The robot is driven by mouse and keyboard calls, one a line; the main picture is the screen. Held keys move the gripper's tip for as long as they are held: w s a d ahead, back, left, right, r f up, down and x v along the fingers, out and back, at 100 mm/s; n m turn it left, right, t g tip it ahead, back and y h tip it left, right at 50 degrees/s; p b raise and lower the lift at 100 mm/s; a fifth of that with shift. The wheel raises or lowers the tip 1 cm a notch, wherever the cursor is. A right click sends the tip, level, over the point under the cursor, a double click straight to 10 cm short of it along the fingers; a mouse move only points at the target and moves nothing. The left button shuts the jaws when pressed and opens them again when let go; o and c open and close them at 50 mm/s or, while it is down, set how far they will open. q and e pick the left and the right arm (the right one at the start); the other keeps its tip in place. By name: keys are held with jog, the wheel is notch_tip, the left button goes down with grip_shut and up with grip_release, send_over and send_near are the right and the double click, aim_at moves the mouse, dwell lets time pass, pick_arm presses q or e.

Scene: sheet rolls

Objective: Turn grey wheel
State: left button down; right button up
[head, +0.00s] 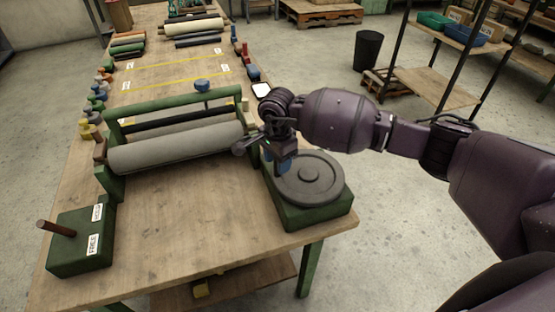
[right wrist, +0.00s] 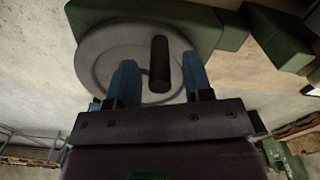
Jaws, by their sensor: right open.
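The grey wheel (head: 312,180) lies flat on a green base (head: 318,217) at the near right corner of the workbench. It also shows in the right wrist view (right wrist: 98,62), with a dark upright handle (right wrist: 160,64) standing on it. My right gripper (head: 281,166) is over the left part of the wheel, fingers pointing down. In the right wrist view its two blue fingers (right wrist: 159,75) are apart, and the handle shows in the gap between them. I cannot tell whether a finger touches it. In the head view the gripper hides the handle. My left gripper is out of view.
A green frame with a grey roller (head: 180,145) stands just left of my right gripper. A green box with a brown lever (head: 57,229) and labels sits at the near left. Coloured small parts line both bench edges. Bare bench (head: 190,215) lies in front of the roller.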

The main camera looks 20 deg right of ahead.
jog(key=shift+f, duration=0.15)
grip_shut()
jog(key=shift+w, duration=0.15)
dwell(0.4)
